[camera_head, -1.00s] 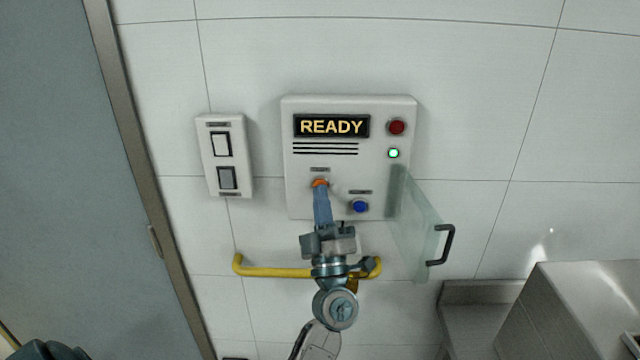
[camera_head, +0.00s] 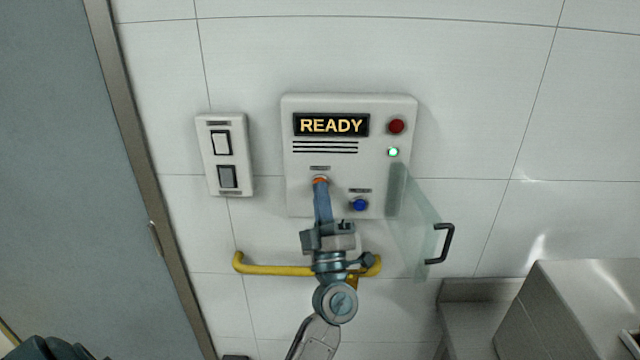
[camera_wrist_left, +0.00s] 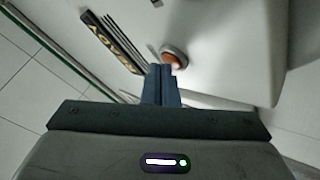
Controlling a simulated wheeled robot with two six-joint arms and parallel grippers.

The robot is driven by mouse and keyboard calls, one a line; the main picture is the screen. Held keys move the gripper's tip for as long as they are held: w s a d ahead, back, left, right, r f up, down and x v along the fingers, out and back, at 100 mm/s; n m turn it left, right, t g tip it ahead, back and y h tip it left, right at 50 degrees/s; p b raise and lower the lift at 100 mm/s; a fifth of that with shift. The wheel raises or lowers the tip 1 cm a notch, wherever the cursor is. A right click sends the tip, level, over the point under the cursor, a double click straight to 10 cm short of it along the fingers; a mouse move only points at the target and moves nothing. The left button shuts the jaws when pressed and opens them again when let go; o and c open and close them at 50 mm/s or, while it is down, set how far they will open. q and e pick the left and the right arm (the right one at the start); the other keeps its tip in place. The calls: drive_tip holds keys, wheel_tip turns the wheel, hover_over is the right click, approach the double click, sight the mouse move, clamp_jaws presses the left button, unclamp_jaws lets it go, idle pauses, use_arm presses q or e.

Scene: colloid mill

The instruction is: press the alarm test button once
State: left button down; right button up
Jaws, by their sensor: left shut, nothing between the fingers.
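The white alarm panel (camera_head: 300,165) is on the tiled wall, with a lit READY display (camera_head: 331,125). An orange button (camera_head: 320,180) sits at its lower left under a small label, and a blue button (camera_head: 359,205) lies to its lower right. My left gripper (camera_head: 321,186) is shut and empty, its fingertips at the orange button and partly covering it. In the left wrist view the orange button (camera_wrist_left: 173,57) is just beyond the shut fingertips (camera_wrist_left: 161,68); I cannot tell if they touch. My right gripper is not in view.
A clear hinged cover (camera_head: 415,225) with a black handle (camera_head: 441,243) stands open at the panel's right. A yellow rail (camera_head: 270,270) runs below. A red lamp (camera_head: 397,127) and a lit green lamp (camera_head: 393,152) are on the panel. A switch plate (camera_head: 208,155) is left.

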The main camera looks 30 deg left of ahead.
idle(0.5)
use_arm(q)
drive_tip(key=shift+s+d, duration=0.45)
drive_tip(key=shift+s, duration=0.25)
drive_tip(key=shift+f, duration=0.1)
drive_tip(key=s, duration=0.1)
drive_tip(key=s+d+b, duration=0.2)
drive_tip(key=s, duration=0.1)
drive_tip(key=shift+s+d, duration=0.1)
drive_tip(key=shift+d, duration=0.15)
idle(0.5)
